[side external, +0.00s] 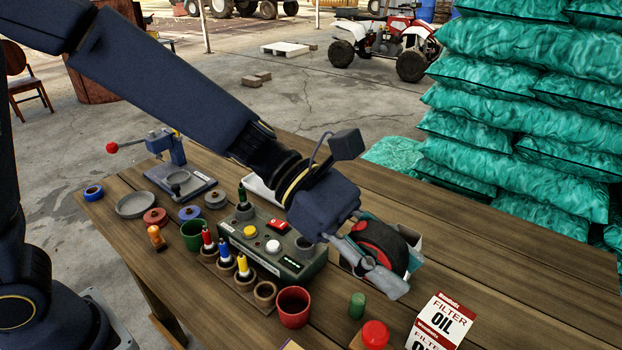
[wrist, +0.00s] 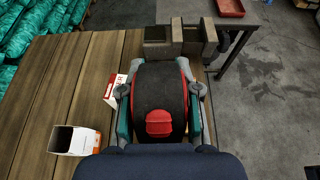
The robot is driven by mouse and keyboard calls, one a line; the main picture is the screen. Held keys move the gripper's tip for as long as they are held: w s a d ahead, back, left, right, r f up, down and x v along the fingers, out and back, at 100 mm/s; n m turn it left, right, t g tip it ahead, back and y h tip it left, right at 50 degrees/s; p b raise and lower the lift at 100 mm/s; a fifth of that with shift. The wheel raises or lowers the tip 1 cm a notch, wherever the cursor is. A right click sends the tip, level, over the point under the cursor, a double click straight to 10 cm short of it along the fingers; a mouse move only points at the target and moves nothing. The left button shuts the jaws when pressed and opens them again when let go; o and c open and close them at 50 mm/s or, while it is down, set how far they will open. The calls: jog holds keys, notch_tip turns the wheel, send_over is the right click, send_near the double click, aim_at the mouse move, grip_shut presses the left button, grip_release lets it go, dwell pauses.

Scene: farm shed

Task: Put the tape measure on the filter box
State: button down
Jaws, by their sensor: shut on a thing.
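My gripper (side external: 398,268) is shut on the black and red tape measure (side external: 379,243) and holds it above the table. In the wrist view the tape measure (wrist: 160,88) sits between the two fingers, its red button facing the camera. The filter box (side external: 439,318), white and red with "FILTER OIL" on it, stands near the front edge in the side view, to the right of and nearer than my gripper. A white and red box (wrist: 112,89), apparently the filter box, shows beside the left finger in the wrist view, partly hidden by it.
An open white carton (wrist: 75,140) lies left of my gripper in the wrist view. A green control box (side external: 270,242), a red cup (side external: 293,306), a red knob (side external: 375,334) and a green cylinder (side external: 357,305) stand nearby. The table's back right is clear, with green sacks (side external: 520,110) beyond.

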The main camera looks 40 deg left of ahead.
jog(key=shift+s+d, duration=0.1)
jog(key=shift+d, duration=0.4)
jog(key=w+d+f, duration=0.4)
jog(key=w+d, duration=0.1)
jog(key=w, duration=0.1)
send_over(462, 323)
jog(key=f, duration=0.5)
jog(key=shift+s+a, duration=0.15)
jog(key=shift+s, duration=0.15)
jog(key=shift+w+d+f, duration=0.2)
jog(key=shift+w+f, duration=0.05)
jog(key=shift+f, duration=1.7)
jog(key=shift+f, duration=0.15)
jog(key=c, duration=0.8)
grip_release()
